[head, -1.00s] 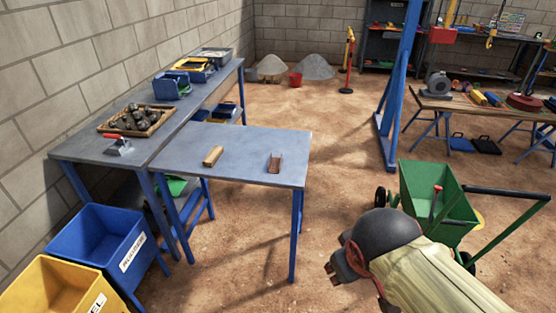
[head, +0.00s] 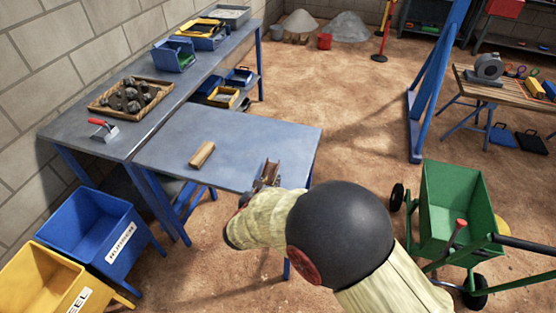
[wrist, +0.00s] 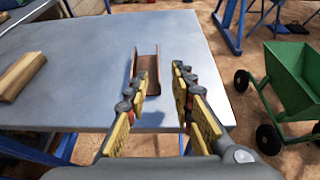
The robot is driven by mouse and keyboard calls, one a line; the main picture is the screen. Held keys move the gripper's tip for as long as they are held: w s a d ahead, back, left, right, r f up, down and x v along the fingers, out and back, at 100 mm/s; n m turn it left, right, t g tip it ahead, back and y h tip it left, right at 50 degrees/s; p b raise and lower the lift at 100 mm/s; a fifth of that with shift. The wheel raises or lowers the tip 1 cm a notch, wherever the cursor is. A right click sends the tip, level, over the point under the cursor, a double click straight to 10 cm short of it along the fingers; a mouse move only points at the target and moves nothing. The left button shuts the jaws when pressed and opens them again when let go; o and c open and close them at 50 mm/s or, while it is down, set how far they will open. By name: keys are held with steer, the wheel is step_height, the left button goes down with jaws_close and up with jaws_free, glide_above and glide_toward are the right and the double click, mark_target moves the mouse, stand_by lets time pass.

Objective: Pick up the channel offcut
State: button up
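The channel offcut (wrist: 147,66) is a short, rusty brown U-shaped piece. It lies on the small blue-grey table (wrist: 80,62) near the table's front right edge. In the head view the offcut (head: 270,170) is partly covered by my gripper and arm. My gripper (wrist: 164,80) is open and empty in the wrist view. Its yellow-padded fingers point toward the offcut from the near edge of the table. The offcut shows beyond and between the fingertips, closer to the left finger. I cannot tell whether any finger touches it.
A wooden block (head: 202,154) lies on the table to the left of the offcut. A long bench (head: 150,118) with a tray of stones (head: 131,95) and a red-handled trowel (head: 103,129) stands behind. Blue and yellow bins are at lower left. A green cart (head: 458,205) stands at right.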

mark_target(270, 171)
steer(key=shift+w+a+f+n, duration=0.2)
steer(key=shift+w+f+n, duration=0.1)
steer(key=shift+f, duration=0.05)
steer(key=shift+w+d+f, duration=0.1)
steer(key=shift+w+f, duration=0.05)
steer(key=shift+w, duration=0.15)
steer(key=b+x, duration=0.3)
steer(key=x, duration=0.3)
steer(key=shift+w+d+b, duration=0.2)
steer(key=shift+d+b, duration=0.05)
steer(key=shift+b, duration=0.05)
steer(key=shift+w, duration=0.1)
steer(key=shift+c, duration=1.2)
jaws_close()
steer(key=shift+r, duration=0.2)
